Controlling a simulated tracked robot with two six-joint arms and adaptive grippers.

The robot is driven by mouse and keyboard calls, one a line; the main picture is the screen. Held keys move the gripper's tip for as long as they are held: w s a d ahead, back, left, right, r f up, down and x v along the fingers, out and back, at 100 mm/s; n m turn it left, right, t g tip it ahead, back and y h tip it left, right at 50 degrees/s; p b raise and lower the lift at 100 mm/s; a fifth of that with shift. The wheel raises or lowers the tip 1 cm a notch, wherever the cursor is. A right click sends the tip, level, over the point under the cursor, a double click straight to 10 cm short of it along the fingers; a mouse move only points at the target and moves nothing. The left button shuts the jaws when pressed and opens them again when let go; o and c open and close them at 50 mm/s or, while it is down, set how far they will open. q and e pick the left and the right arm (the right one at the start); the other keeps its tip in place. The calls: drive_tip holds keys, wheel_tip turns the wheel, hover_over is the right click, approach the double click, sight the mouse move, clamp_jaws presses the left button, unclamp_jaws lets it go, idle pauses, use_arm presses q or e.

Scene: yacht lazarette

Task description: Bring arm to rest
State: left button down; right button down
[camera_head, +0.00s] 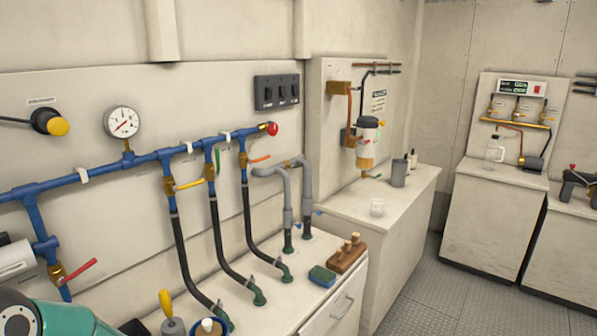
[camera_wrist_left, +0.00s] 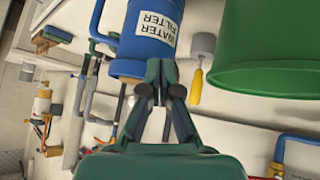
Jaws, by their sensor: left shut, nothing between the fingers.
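My left gripper (camera_wrist_left: 161,72) shows in the left wrist view, with its dark green fingers shut together and nothing between them. Its fingertips lie in front of the lower end of a blue cylinder labelled "WATER FILTER" (camera_wrist_left: 150,27); I cannot tell whether they touch it. In the head view, only a teal and grey part of my left arm (camera_head: 62,317) shows at the bottom left corner, and the gripper is out of frame. My right gripper is in neither view.
A large green round object (camera_wrist_left: 265,45) is close right of the fingers, with a yellow-handled tool (camera_wrist_left: 195,88) between. Blue pipes (camera_head: 90,172) and black hoses (camera_head: 180,250) run above the near counter. Floor (camera_head: 440,300) is clear.

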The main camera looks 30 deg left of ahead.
use_arm(q)
drive_tip(key=d+f+m+g+h+b, duration=0.25)
drive_tip(key=d+f+h, duration=0.25)
drive_tip(key=d+f, duration=1)
drive_tip(key=s+d+f+m+g+h, duration=0.1)
drive_tip(key=s+d+f, duration=0.2)
drive_tip(key=d, duration=0.3)
drive_tip(key=s+d+f+m+g+h+b, duration=0.1)
drive_tip(key=s+d+f+m+g, duration=0.1)
drive_tip(key=s+d+f, duration=0.1)
drive_tip(key=s+d+f+m+g+h+b, duration=0.1)
drive_tip(key=s+d+f, duration=0.3)
drive_tip(key=d, duration=0.4)
drive_tip(key=shift+d+f+m+h, duration=0.35)
drive_tip(key=shift+f+h, duration=0.05)
drive_tip(key=shift+s+a, duration=0.1)
